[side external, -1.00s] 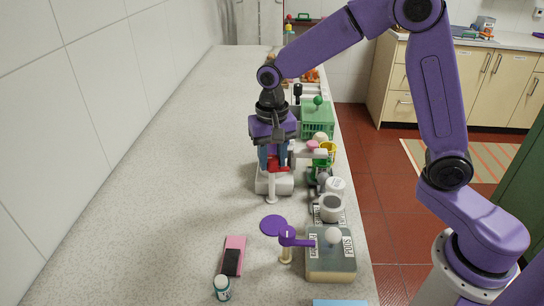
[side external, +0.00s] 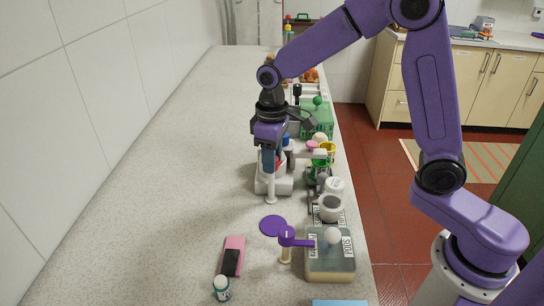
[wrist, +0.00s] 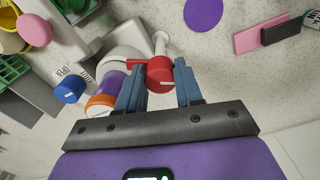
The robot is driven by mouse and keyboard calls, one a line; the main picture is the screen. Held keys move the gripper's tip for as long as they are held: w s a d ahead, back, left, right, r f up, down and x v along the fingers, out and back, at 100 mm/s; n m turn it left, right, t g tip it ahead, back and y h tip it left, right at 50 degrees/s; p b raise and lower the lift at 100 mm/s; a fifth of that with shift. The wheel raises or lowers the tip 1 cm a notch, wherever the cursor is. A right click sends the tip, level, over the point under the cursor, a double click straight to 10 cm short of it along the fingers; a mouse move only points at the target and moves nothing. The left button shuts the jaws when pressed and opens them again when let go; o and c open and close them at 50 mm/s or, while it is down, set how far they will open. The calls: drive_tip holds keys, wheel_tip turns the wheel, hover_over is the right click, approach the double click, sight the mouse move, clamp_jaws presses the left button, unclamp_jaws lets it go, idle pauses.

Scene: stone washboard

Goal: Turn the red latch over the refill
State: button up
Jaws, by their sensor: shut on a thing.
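The red latch (wrist: 159,74) is in the wrist view, with a round knob and a short arm pointing left over the white device (wrist: 122,56). My gripper (wrist: 159,88) is shut on the knob, with a blue finger on each side. A purple cylinder with orange ends (wrist: 108,90), perhaps the refill, sits in the device left of my fingers, partly hidden by one finger. A blue round part (wrist: 70,89) is beside it. In the side view my gripper (side external: 271,167) is low over the white device (side external: 273,186), and only a bit of red shows.
Near the front are a purple disc (side external: 273,225), a purple lever (side external: 292,239), a grey labelled box (side external: 330,265), a pink and black block (side external: 232,257) and a small bottle (side external: 221,288). A green crate (side external: 317,118) stands behind. The counter's left side is clear.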

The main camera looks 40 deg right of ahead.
drive_tip(key=n, duration=0.5)
drive_tip(key=shift+n, duration=0.3)
idle(0.4)
drive_tip(key=o, duration=1)
drive_tip(key=shift+o, duration=0.2)
wheel_tip(320, 180, up, 18)
drive_tip(key=shift+f, duration=0.25)
